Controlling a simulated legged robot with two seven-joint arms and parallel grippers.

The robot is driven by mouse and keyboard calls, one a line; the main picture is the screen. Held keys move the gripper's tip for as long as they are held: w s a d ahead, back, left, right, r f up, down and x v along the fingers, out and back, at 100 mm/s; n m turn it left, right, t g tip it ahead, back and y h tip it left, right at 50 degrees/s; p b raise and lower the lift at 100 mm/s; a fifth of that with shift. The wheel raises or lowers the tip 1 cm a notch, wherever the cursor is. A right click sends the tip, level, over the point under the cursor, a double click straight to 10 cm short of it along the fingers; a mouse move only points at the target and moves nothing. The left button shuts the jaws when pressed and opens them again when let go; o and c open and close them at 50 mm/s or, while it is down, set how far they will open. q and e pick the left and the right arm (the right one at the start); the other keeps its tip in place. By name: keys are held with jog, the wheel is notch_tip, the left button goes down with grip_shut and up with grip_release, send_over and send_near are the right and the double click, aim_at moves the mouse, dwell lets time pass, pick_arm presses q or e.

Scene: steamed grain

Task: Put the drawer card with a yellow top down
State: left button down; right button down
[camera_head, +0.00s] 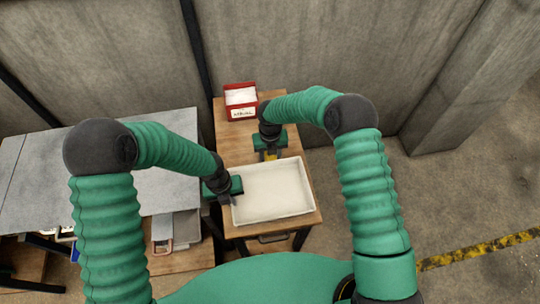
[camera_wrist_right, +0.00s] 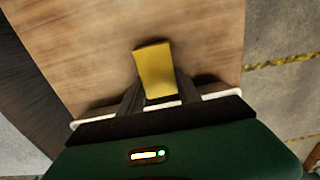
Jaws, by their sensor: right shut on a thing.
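The drawer card with a yellow top (camera_wrist_right: 155,70) is held between the fingers of my right gripper (camera_wrist_right: 155,98) in the right wrist view, over the wooden table. In the head view a bit of its yellow (camera_head: 271,155) shows below my right gripper (camera_head: 270,150), just behind the white tray. I cannot tell whether the card touches the table. My left gripper (camera_head: 232,198) is at the left rim of the white tray (camera_head: 313,196); its fingers are too small to read.
A red box with a white label (camera_head: 241,101) stands at the back of the wooden table (camera_head: 228,150). A grey table (camera_head: 35,175) is on the left. Bare wood lies between the red box and the tray. A concrete wall (camera_head: 300,40) is behind.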

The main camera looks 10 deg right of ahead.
jog(key=shift+f, duration=0.15)
jog(key=c, duration=0.8)
grip_release()
jog(key=shift+c, duration=0.2)
